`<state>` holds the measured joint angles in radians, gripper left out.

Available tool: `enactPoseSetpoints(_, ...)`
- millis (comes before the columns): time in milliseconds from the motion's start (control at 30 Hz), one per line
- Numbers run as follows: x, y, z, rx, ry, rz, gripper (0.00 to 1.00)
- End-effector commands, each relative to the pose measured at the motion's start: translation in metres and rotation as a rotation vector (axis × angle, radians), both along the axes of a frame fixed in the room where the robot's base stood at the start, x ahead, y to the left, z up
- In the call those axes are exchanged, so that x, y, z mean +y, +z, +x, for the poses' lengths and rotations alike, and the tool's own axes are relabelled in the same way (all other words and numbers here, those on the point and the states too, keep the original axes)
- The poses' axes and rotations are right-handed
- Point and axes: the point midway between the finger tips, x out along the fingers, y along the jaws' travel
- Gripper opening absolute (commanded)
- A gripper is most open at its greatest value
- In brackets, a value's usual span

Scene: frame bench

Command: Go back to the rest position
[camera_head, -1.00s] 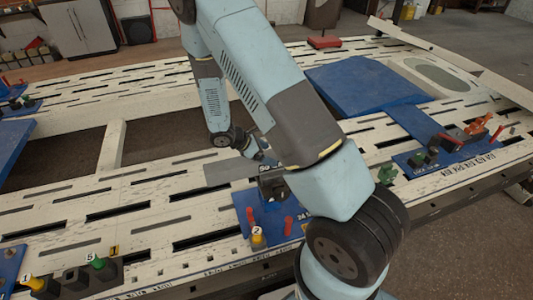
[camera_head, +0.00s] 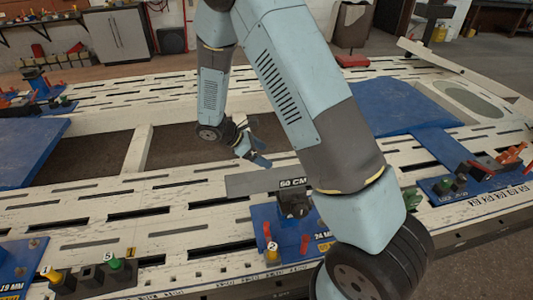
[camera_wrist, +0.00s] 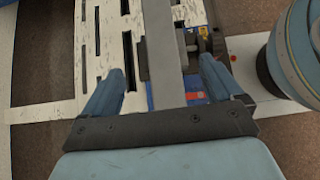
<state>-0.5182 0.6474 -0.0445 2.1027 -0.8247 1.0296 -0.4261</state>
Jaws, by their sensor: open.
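My gripper (camera_head: 254,158) is above the white slotted frame bench (camera_head: 150,205), close to the near side of the dark opening in the middle. In the wrist view my gripper (camera_wrist: 160,85) shows its two blue fingers spread apart.
Red pegs (camera_head: 304,243) and a yellow-topped peg (camera_head: 272,252) stand on the near blue plate. Numbered blocks (camera_head: 88,275) sit at the front left. Another blue plate with clamps and tools (camera_head: 465,180) is at the right. A large blue panel (camera_head: 375,105) lies behind my arm.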

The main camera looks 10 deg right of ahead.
Motion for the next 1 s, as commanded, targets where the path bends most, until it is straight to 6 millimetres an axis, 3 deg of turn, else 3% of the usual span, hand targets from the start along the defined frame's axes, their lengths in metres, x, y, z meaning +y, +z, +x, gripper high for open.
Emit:
enactPoseSetpoints(233, 0.001, 0.007, 0.0, -0.009, -0.011, 0.007, 0.93)
enactPoseSetpoints(367, -0.005, 0.024, -0.003, -0.043, -0.059, 0.038, 0.93)
enactPoseSetpoints(1000, -0.05, 0.149, -0.044, -0.322, -0.445, 0.286, 0.93)
